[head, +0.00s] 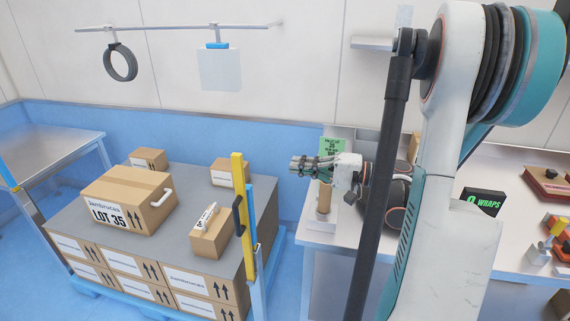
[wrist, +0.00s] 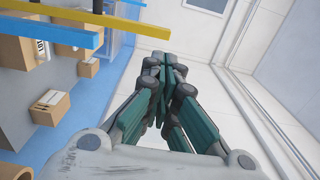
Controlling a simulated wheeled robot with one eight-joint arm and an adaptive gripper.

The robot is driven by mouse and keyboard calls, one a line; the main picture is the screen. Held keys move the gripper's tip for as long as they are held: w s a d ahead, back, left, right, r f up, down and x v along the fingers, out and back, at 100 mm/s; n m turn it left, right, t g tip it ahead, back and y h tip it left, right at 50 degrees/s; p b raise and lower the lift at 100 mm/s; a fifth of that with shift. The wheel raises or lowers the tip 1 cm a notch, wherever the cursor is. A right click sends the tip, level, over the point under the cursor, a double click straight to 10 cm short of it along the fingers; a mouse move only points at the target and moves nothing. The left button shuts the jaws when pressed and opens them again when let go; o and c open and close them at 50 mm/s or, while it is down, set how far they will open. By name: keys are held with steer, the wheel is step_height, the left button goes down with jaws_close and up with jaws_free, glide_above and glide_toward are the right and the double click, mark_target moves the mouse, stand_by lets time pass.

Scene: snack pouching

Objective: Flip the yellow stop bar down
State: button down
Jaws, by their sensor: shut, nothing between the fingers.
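The yellow stop bar (head: 243,213) stands upright in the head view, at the right edge of the box stack, with a black handle (head: 237,216) on its side. A blue upright (head: 251,215) is right beside it. In the wrist view the yellow bar (wrist: 60,34) crosses the upper left, next to a blue bar (wrist: 65,12). My gripper (head: 292,166) is to the right of the bar's upper part and apart from it, pointing left. In the wrist view my gripper (wrist: 165,62) is shut and empty.
Cartons, including one marked LOT 35 (head: 127,200), lie on a grey-topped stack on a blue pallet (head: 90,290). A steel table (head: 50,150) is at left. A steel workbench (head: 500,240) with boxes and tools is at right. A rail (head: 180,28) hangs above.

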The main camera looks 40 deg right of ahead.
steer(key=b+x, duration=0.2)
steer(key=x, duration=1)
steer(key=shift+w+a, duration=0.2)
steer(key=shift+a, duration=0.05)
